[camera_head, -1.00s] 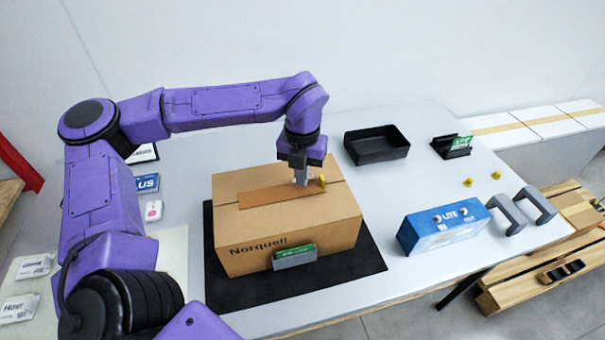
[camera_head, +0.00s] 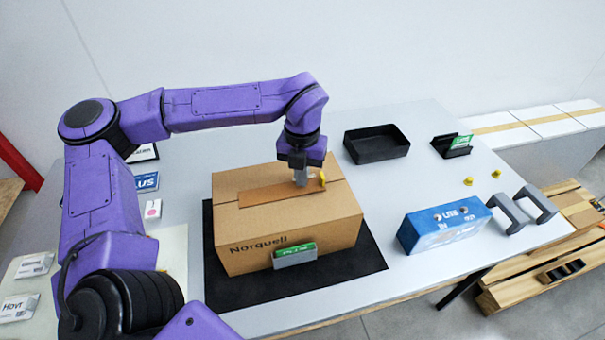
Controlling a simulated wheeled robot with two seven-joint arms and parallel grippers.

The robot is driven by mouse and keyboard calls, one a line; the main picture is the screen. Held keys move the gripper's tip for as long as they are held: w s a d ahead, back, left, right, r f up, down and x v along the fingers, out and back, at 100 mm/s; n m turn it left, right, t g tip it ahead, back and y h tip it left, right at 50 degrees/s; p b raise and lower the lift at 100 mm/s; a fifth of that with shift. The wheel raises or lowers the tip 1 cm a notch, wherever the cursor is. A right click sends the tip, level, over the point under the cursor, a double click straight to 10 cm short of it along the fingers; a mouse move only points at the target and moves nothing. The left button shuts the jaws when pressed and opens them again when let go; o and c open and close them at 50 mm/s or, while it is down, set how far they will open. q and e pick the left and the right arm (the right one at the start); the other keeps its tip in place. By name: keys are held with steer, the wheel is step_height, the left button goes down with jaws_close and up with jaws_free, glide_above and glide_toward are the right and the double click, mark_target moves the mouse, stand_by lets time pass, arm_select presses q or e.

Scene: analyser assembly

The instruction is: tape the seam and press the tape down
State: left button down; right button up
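A closed cardboard box (camera_head: 335,218) marked "Norquell" stands on a black mat (camera_head: 230,290). A brown strip of tape (camera_head: 262,194) lies along the middle of its top. My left gripper (camera_head: 300,181) points straight down at the right part of the tape, its tips at or just above the box top. Its fingers look close together, but I cannot tell whether they hold anything. A small yellow piece (camera_head: 322,179) sits just right of the fingertips. My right gripper is not in view.
A green-and-grey piece (camera_head: 295,254) is against the box front. A black tray (camera_head: 376,145), a black holder with a green card (camera_head: 452,146), yellow knobs (camera_head: 468,181), a blue-and-white module (camera_head: 443,226) and grey brackets (camera_head: 522,208) stand on the table to the right.

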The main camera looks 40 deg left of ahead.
arm_select(q)
steer(key=shift+f+b, duration=0.3)
steer(key=shift+f, duration=0.25)
steer(key=shift+r, duration=0.1)
stand_by(0.5)
step_height(320, 180, up, 6)
steer(key=p, duration=0.5)
steer(key=shift+s, duration=0.1)
steer(key=shift+d, duration=0.1)
